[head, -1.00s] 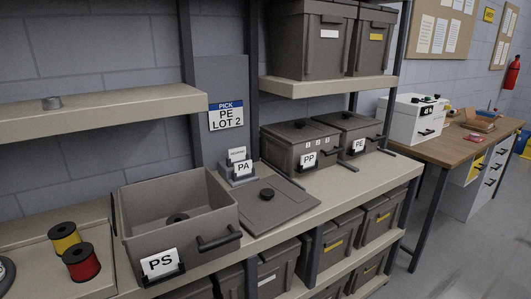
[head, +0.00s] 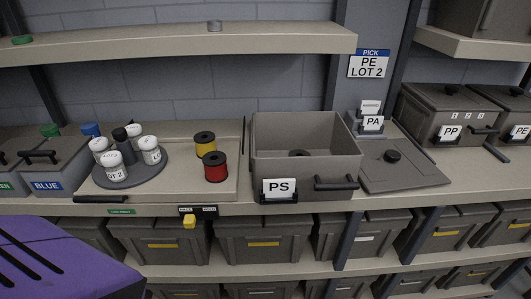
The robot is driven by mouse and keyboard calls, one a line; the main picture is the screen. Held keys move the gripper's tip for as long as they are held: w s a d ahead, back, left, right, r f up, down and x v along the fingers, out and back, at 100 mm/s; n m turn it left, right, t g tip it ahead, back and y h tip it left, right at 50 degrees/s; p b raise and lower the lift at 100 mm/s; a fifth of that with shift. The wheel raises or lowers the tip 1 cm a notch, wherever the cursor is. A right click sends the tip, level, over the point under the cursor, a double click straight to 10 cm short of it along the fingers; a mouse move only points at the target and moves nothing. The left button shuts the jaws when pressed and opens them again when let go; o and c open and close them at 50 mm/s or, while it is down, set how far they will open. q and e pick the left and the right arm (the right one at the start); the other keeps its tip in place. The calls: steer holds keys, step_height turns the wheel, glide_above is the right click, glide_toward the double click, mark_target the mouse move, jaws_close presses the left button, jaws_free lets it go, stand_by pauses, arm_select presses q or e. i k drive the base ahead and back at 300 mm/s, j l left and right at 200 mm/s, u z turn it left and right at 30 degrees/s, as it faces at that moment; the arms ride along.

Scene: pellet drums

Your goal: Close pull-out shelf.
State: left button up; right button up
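The pull-out shelf (head: 221,189) appears to be the flat beige board on the counter, left of the PS drum. A black bar handle (head: 100,199) is at its front left edge. I cannot tell from this angle how far it is pulled out. On it stand a grey turntable (head: 131,179) with several white-lidded jars, a yellow spool (head: 205,144) and a red spool (head: 215,168). Neither of my grippers is in view.
The open PS bin (head: 305,166) stands right of the board, with a grey lid (head: 405,169) beyond it. The BLUE bin (head: 62,165) is at left. Lidded bins (head: 262,238) fill the shelf below. A purple slotted surface at bottom left is unclear.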

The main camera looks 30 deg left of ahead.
mark_target(183, 178)
steer(key=u, duration=1.9)
